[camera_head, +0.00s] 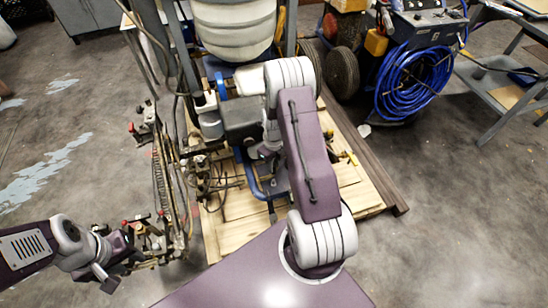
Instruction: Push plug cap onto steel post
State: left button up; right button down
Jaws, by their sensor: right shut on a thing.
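My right arm reaches from the bottom centre up over the line striper (235,20) and bends down at its elbow. A small grey part of my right gripper (267,148) shows beside the arm, low over the machine. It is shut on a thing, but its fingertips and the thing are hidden. I cannot make out the plug cap or the steel post. My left gripper (108,276) is at the lower left, away from the machine's tank. It overlaps cluttered metal parts, so its jaw opening is unclear.
The striper stands on a wooden pallet (222,232), with hoses and rods along its left side. A coiled blue hose (416,82) hangs on a machine at the upper right, near a metal cart (502,100). The concrete floor is clear at the right and far left.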

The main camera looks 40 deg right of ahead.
jog(key=b, duration=0.5)
send_over(273, 180)
jog(key=shift+s+f, duration=0.1)
jog(key=shift+f, duration=2.8)
jog(key=shift+f+b, duration=1.1)
jog(key=shift+f, duration=0.6)
jog(key=c, duration=0.8)
grip_release()
notch_tip(273, 180, up, 7)
jog(key=p, duration=0.7)
jog(key=shift+d+r, duration=0.1)
